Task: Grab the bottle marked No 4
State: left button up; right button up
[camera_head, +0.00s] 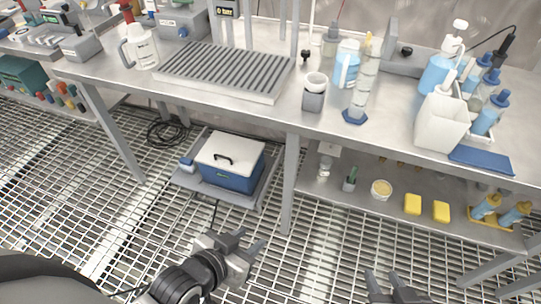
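Several bottles stand on the steel bench (215,97). A white bottle with a handle (141,47) is at the left of the ribbed rack. A blue-and-white bottle (346,64) stands right of the middle, and a larger blue bottle with a white cap (439,72) is at the right. No marking "No 4" is readable on any of them. My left gripper (252,243) is open and empty, low in front of the bench. My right gripper (386,281) is at the bottom edge, open and empty, with its arm out of frame.
A ribbed rack (225,70), a clear cylinder with a blue base (362,84) and a white container (440,124) crowd the bench. A blue box with a white lid (231,161) sits below. The lower shelf (335,187) holds yellow sponges (412,204). Grating floor is open in front.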

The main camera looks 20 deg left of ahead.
aim_at(326, 163)
jog(key=u, duration=0.1)
jog(key=k, duration=1.25)
jog(key=u, duration=0.9)
jog(key=i, duration=1.75)
jog(key=z, duration=0.6)
